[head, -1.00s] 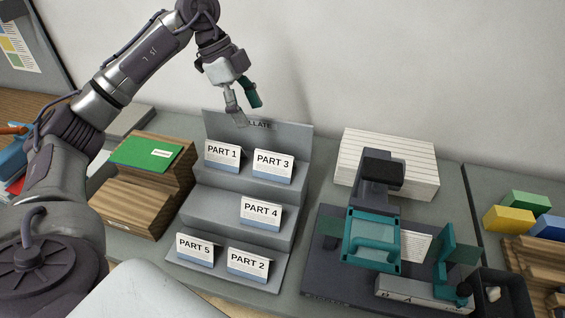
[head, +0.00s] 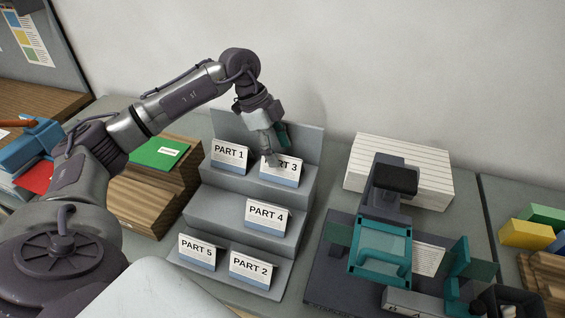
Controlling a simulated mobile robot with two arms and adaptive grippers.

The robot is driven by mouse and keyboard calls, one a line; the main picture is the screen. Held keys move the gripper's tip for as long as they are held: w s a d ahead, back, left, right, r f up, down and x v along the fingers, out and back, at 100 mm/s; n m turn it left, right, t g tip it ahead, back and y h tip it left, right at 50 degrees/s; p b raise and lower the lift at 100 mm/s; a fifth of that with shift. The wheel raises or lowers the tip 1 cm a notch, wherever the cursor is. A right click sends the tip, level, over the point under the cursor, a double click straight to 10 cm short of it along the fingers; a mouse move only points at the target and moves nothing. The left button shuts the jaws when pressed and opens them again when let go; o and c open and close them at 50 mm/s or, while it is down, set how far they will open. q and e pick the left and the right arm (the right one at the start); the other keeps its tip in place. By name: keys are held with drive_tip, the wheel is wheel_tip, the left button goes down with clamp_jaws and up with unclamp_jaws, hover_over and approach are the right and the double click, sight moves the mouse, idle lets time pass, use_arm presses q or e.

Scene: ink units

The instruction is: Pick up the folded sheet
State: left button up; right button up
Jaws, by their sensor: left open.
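Several folded sheets stand like tents on a grey stepped rack (head: 202,208). PART 1 (head: 229,156) and PART 3 (head: 290,169) are on the top step, PART 4 (head: 265,216) on the middle one. PART 5 (head: 197,252) and PART 2 (head: 250,270) are on the bottom step. My left gripper (head: 277,151) is open at the top edge of PART 3, its fingers hiding part of that sheet's label. I cannot tell whether it touches the sheet. My right gripper is not in view.
A wooden stepped stand (head: 130,192) with a green folder (head: 160,153) is left of the rack. A teal and dark press (head: 380,248) stands to the right, in front of a white paper stack (head: 425,180). Coloured blocks (head: 525,233) lie at the far right.

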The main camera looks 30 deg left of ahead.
sight(286, 164)
use_arm(q)
drive_tip(key=x, duration=0.1)
drive_tip(key=p+x, duration=0.1)
drive_tip(key=x, duration=0.1)
drive_tip(key=shift+d+f, duration=0.2)
drive_tip(key=shift+d, duration=0.15)
drive_tip(key=shift+d+f, duration=0.1)
drive_tip(key=shift+f, duration=0.35)
drive_tip(key=shift+f+p, duration=0.25)
drive_tip(key=shift+p, duration=0.05)
drive_tip(key=c, duration=0.7)
drive_tip(key=shift+c, duration=0.2)
drive_tip(key=shift+w+r, duration=0.1)
drive_tip(key=shift+r, duration=0.05)
